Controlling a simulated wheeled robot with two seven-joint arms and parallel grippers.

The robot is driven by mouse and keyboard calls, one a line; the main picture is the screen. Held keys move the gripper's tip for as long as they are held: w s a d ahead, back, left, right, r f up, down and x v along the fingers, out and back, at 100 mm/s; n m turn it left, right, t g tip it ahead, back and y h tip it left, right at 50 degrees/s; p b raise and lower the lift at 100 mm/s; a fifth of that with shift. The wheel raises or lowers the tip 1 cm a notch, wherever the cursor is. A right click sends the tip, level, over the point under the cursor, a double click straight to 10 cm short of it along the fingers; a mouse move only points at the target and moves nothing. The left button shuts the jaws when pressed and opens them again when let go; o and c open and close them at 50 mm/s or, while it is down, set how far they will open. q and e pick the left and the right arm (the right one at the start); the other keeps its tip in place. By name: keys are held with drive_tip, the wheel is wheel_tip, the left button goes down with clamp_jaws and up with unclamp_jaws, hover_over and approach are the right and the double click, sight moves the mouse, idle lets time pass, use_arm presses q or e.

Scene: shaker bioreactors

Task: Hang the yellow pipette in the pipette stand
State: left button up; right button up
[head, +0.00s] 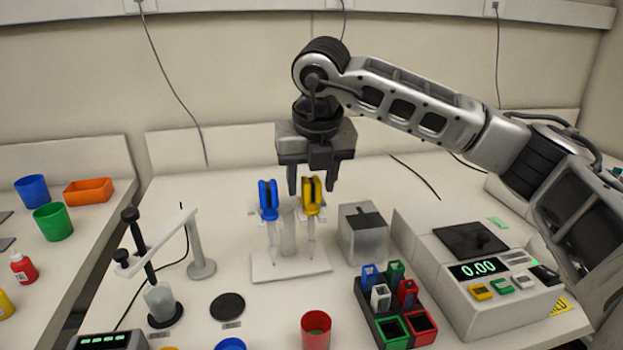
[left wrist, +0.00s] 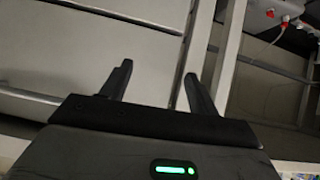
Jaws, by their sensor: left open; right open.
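The yellow pipette (head: 312,198) hangs upright on the right side of the white pipette stand (head: 290,268) in the head view. A blue pipette (head: 268,200) hangs on the stand's left side. My right gripper (head: 312,186) points down just above the yellow pipette's top. Its fingers are apart, around or just behind the top of the yellow pipette; I cannot tell if they touch it. My left gripper (left wrist: 165,85) shows only in the left wrist view, open and empty, facing a wall and metal frames away from the stand.
A grey box (head: 363,238) stands right of the stand. A rack of coloured holders (head: 395,320) and a scale (head: 480,275) are at right. A red cup (head: 316,328) is in front. A stirrer with a tall post (head: 198,250) stands left.

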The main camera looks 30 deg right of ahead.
drive_tip(key=shift+r+p, duration=2.1)
drive_tip(key=shift+r, duration=1.4)
drive_tip(key=shift+f, duration=0.1)
